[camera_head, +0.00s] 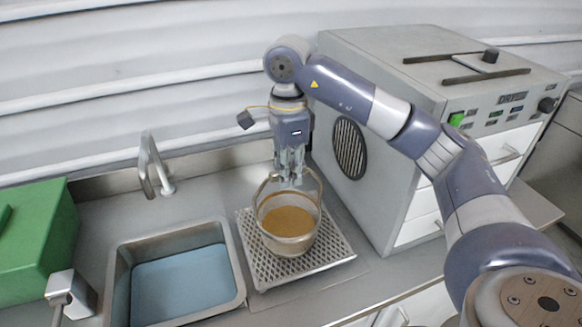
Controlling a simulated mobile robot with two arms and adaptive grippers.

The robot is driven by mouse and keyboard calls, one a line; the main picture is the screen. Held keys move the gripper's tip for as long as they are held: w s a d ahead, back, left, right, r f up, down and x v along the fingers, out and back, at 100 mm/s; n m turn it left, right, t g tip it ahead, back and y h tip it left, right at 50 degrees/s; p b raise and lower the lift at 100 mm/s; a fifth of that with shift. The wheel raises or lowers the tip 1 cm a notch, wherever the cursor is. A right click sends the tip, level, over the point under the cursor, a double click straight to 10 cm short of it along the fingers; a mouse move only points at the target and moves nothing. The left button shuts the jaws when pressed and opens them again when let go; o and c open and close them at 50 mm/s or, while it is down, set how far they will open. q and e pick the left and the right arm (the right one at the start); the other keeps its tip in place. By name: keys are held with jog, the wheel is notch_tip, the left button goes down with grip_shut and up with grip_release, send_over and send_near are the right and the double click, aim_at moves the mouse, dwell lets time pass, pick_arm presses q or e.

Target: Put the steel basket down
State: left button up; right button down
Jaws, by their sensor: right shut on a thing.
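The steel basket (288,243) holds brown substrate and has a raised bail handle. It is upright over the perforated drain tray (330,251) on the counter. I cannot tell whether its base touches the tray or hangs slightly above it. My right gripper (290,181) points down and is shut on the top of the basket's handle. My left gripper is not in view.
A sink (238,262) with blue water is left of the tray, with a faucet (151,165) behind it. A green box (45,232) stands far left. A grey dryer (385,190) with a green button stands close on the right.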

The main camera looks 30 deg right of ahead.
pick_arm(q)
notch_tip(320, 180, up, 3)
jog(key=p, duration=0.3)
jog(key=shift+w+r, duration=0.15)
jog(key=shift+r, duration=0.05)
pick_arm(e)
jog(key=w+d+f, duration=0.3)
jog(key=shift+w+f, duration=0.35)
jog(key=shift+f, duration=0.05)
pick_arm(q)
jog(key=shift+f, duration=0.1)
pick_arm(e)
jog(key=c, duration=1.6)
grip_release()
jog(key=shift+f, duration=0.15)
jog(key=shift+s, duration=0.1)
pick_arm(q)
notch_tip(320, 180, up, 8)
jog(key=p, duration=0.7)
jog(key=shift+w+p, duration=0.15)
jog(key=shift+p, duration=0.15)
pick_arm(e)
notch_tip(320, 180, up, 12)
jog(key=shift+r, duration=0.15)
